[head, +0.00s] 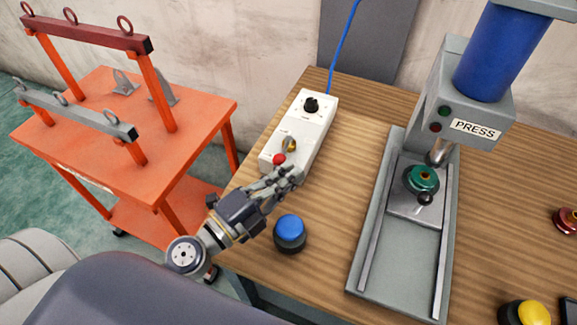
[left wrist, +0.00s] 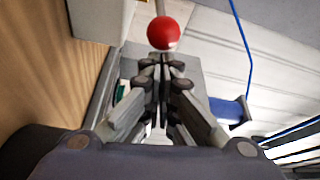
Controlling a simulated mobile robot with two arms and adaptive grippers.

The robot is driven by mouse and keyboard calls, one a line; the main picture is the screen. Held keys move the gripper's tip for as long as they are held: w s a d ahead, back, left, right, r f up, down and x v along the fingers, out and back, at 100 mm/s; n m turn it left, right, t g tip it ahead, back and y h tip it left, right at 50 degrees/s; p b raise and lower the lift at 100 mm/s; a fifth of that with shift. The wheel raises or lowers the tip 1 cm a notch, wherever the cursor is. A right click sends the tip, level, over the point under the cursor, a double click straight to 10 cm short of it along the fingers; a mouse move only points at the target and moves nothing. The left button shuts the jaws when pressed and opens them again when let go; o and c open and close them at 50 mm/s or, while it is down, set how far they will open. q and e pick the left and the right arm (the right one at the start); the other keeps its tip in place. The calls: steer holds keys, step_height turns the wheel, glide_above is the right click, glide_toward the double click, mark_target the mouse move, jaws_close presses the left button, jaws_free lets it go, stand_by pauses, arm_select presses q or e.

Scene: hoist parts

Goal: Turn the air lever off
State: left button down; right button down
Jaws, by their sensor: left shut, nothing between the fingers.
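The air lever ends in a red ball knob (head: 279,159) at the lower part of a white control box (head: 317,130) on the wooden table. A brass-coloured fitting (head: 289,144) is on the box just above the knob. My left gripper (head: 292,172) is shut and empty, its fingertips just below and right of the knob in the head view. In the left wrist view the red knob (left wrist: 163,32) shows just beyond the closed fingertips (left wrist: 162,65). I cannot tell whether they touch the lever. My right gripper is not in view.
A blue push button (head: 290,230) stands near my left gripper at the table's front. A press (head: 425,200) with a green part (head: 421,178) is to the right. An orange cart (head: 95,120) stands left. A yellow button (head: 533,313) is at lower right.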

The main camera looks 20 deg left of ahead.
arm_select(q)
steer(key=shift+w+a+f+m+g+h+b, duration=0.2)
steer(key=shift+a+m+g+h+b, duration=0.1)
steer(key=shift+a+m+h+b, duration=0.2)
steer(key=shift+s+a+r+m+g+h, duration=0.1)
steer(key=shift+a+r+m+g+h, duration=0.05)
steer(key=shift+a+m+g+h, duration=0.45)
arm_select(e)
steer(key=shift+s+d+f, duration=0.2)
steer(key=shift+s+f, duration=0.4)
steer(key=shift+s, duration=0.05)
arm_select(q)
steer(key=shift+a, duration=0.15)
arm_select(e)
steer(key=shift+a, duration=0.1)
